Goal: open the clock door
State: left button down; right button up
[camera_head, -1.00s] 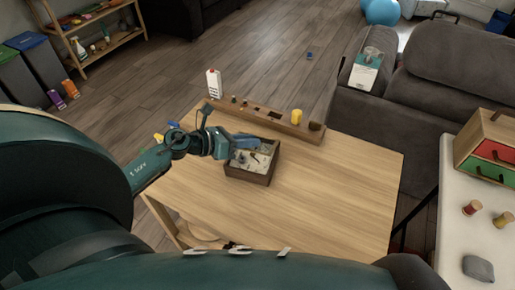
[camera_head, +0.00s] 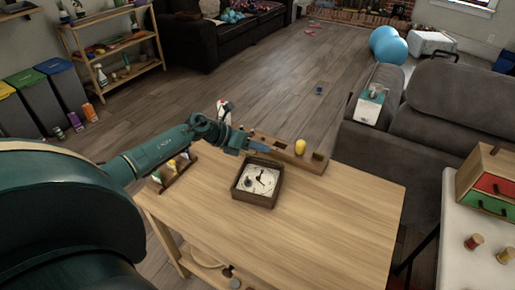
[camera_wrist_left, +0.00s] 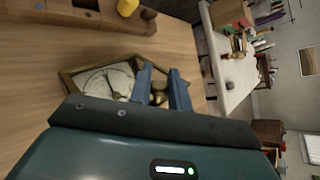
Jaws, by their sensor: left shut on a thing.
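The clock (camera_head: 247,199) is a dark square wooden box with a pale face and black hands, lying on the wooden table in the head view. It also shows in the wrist view (camera_wrist_left: 104,83), its right part covered by my gripper. My left gripper (camera_head: 266,149) is at the clock's far edge in the head view. In the wrist view its blue fingers (camera_wrist_left: 162,80) stand on either side of a small brownish part at the clock. It is shut on what appears to be the clock door; the exact contact is unclear. My right gripper is not in view.
A long wooden block (camera_head: 317,161) with a yellow piece (camera_head: 300,146) stands behind the clock. A small rack (camera_head: 177,173) of coloured pieces is at the table's left. A grey sofa (camera_head: 437,120) and a white table (camera_head: 462,263) are to the right. The table's front is clear.

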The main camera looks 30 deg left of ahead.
pick_arm(q)
jog(key=shift+r, duration=0.1)
dwell(0.8)
jog(key=c, duration=1.4)
grip_release()
jog(key=shift+b+v, duration=0.8)
jog(key=shift+v, duration=5.75)
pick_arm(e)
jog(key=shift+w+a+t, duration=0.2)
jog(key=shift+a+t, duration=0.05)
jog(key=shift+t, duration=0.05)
